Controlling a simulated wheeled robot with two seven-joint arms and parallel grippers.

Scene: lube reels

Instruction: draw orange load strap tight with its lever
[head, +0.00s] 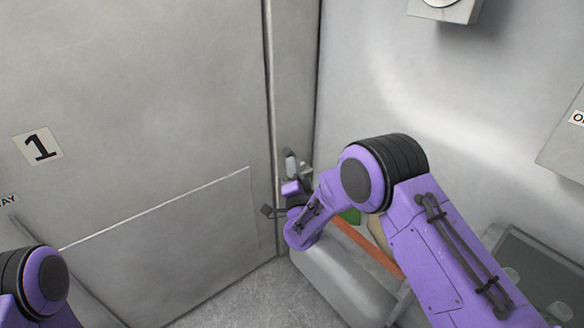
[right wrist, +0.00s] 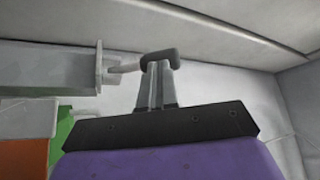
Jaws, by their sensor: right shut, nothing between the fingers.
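The orange load strap (head: 368,246) runs along the grey bench-like unit at the right wall, partly hidden behind my right arm. In the right wrist view an orange patch (right wrist: 24,156) shows at the lower left. A pale rod with a dark grip (right wrist: 160,58), which looks like the lever, sticks out sideways from a grey bracket (right wrist: 99,68). My right gripper (right wrist: 157,78) is shut and empty, its fingertips at the dark grip. I cannot tell whether they touch it. In the head view the right hand is small, by the corner. My left gripper is out of view.
A grey wall panel marked 1 (head: 38,146) stands at the left, with a corner post (head: 295,80) beside it. A green item (head: 350,216) lies by the strap. A dark tray (head: 535,262) is at the lower right. Clear floor (head: 255,295) shows at the bottom.

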